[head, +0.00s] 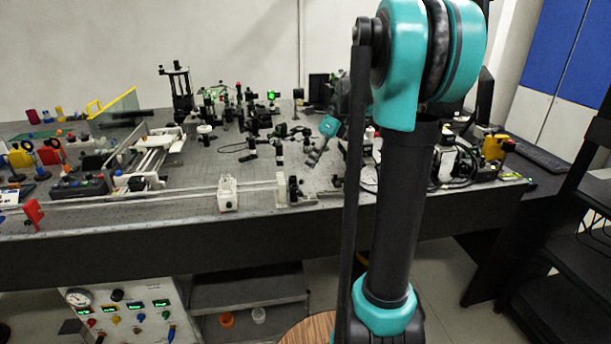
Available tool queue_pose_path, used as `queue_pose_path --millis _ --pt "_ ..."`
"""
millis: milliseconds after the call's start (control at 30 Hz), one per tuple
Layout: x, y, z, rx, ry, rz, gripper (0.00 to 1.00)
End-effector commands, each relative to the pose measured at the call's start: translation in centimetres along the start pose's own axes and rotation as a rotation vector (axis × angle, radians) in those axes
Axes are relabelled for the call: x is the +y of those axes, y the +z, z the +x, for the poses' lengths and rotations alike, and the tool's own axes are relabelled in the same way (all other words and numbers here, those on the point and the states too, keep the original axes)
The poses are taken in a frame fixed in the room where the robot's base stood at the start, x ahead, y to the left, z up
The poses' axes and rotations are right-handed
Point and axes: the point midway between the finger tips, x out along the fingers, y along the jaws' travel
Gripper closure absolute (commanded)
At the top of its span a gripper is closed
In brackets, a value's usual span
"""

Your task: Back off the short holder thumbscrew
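The short holder thumbscrew is too small to pick out among the dark optics mounts (252,125) on the bench. My arm stands large in the right half of the head view and covers part of the bench. My gripper (314,158) seems to be the small grey end below a teal wrist joint, left of my upright arm link. It points down and to the left over the bench top, near a dark post mount (280,152). Its fingers are too small to show whether they are open, or whether they touch anything.
The grey bench top (200,178) is crowded at the back with posts and mounts. A white rail device (155,155) and a yellow-handled clear panel (115,108) stand left. A white box (227,193) sits near the front edge. Cables and a yellow device (494,147) are right.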

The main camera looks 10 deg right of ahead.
Motion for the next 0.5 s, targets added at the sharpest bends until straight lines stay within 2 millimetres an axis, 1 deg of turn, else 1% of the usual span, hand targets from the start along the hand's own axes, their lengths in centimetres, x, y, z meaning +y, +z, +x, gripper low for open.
queue_pose_path --millis 33,200,333,500 --pt "0.0 0.0 1.0 0.001 0.001 -0.002 0.65" --pt "0.0 0.0 3.4 0.001 0.001 -0.002 0.65" --pt "0.0 0.0 4.5 0.0 0.0 -0.001 0.65" --pt "0.0 0.0 5.0 0.0 0.0 -0.001 0.65"
